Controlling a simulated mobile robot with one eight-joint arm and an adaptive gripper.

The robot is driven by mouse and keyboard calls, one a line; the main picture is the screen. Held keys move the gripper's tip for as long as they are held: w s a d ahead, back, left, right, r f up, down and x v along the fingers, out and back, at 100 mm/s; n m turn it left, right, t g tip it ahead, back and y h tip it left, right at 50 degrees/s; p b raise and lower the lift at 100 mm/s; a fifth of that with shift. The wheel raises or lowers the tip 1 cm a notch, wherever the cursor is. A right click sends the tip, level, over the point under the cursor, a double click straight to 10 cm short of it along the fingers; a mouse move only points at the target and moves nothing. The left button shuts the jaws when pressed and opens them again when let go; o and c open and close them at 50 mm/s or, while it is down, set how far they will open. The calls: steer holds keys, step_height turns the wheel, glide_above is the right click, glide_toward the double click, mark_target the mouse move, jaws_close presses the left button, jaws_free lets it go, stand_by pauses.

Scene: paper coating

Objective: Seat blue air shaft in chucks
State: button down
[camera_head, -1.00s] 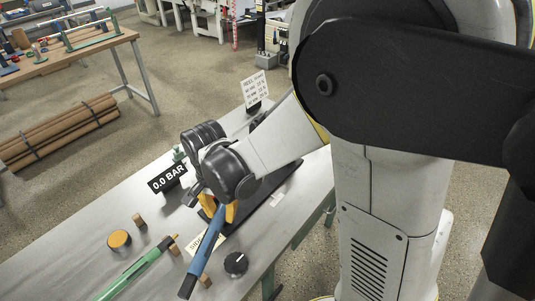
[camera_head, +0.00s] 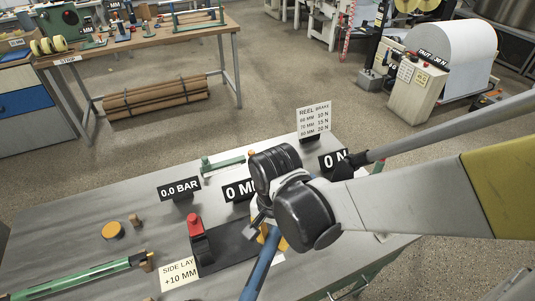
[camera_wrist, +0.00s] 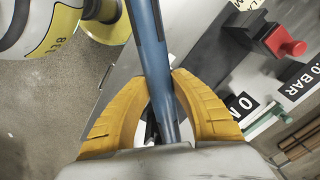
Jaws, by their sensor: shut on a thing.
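The blue air shaft (camera_head: 262,272) is in my gripper (camera_head: 268,236). It slants down toward the near edge of the head view, and its lower end is cut off by the frame. In the wrist view the blue shaft (camera_wrist: 153,50) runs between the two yellow fingers of my gripper (camera_wrist: 160,82), which are closed around it. The shaft appears held above the grey bench, but the height is hard to tell. I cannot make out the chucks for certain in either view.
On the bench (camera_head: 85,223) are a green shaft (camera_head: 78,277), a yellow disc (camera_head: 113,230), a red-topped device (camera_head: 196,228) and a SIDE LAY card (camera_head: 179,275). Upright signs line the far side. A large white roll (camera_head: 452,60) stands beyond, across open floor.

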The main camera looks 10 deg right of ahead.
steer(key=shift+w+f, duration=0.2)
steer(key=shift+w, duration=0.1)
steer(key=w+a+f+b, duration=0.4)
steer(key=w+f+b, duration=0.2)
steer(key=w+f, duration=0.4)
steer(key=shift+a+f+b, duration=0.25)
steer(key=shift+a+b, duration=0.05)
steer(key=shift+a, duration=0.05)
steer(key=shift+f, duration=0.1)
steer(key=shift+f+b, duration=0.4)
steer(key=shift+f, duration=0.15)
steer(key=c, duration=1.2)
jaws_free()
steer(key=shift+o, duration=0.2)
